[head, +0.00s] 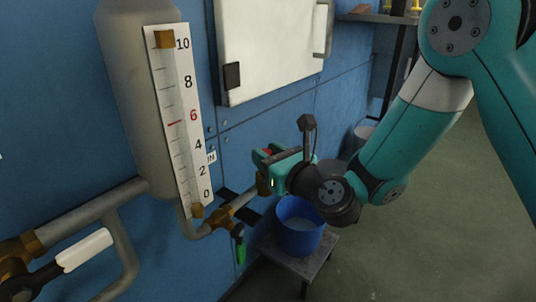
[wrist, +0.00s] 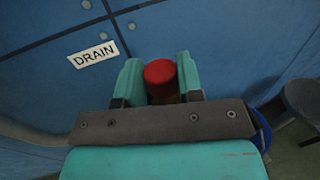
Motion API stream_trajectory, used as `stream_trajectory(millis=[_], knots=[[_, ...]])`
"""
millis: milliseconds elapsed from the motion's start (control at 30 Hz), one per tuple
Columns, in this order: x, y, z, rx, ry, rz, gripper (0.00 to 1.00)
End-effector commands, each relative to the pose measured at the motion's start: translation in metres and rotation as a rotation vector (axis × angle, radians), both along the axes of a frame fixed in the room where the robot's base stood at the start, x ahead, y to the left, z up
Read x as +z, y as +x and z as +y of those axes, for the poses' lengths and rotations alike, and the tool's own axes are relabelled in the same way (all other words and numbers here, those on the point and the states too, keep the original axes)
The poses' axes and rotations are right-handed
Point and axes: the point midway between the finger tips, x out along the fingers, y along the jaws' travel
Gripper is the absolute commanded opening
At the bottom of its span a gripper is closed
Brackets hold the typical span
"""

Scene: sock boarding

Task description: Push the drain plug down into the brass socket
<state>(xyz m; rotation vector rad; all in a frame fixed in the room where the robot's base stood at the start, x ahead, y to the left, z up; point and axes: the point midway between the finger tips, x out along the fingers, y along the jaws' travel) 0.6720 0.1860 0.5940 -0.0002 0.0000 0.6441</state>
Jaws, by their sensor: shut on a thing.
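The drain plug has a red top, which shows in the wrist view (wrist: 160,71) between my two teal fingers. My gripper (wrist: 160,82) is shut on it. In the head view my gripper (head: 270,164) is at the blue wall panel, right of the gauge, with a bit of red between its fingers. The brass socket (head: 263,185) shows just below the fingers, at the end of the brass pipe fitting. The plug's lower part is mostly hidden by my gripper. I cannot tell how deep it sits in the socket.
A gauge scale (head: 180,115) stands by a grey tank (head: 140,90) at left. A green-handled valve (head: 240,250) hangs below the fitting. A blue bucket (head: 300,228) stands on a small stool (head: 318,262) under my gripper. A DRAIN label (wrist: 93,55) is on the wall.

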Motion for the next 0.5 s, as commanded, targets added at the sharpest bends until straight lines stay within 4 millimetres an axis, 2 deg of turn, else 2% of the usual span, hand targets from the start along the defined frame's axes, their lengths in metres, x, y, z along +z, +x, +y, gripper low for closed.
stream_trajectory(millis=[500], knots=[[-0.014, 0.000, 0.000, -0.001, 0.001, 0.000, 0.10]])
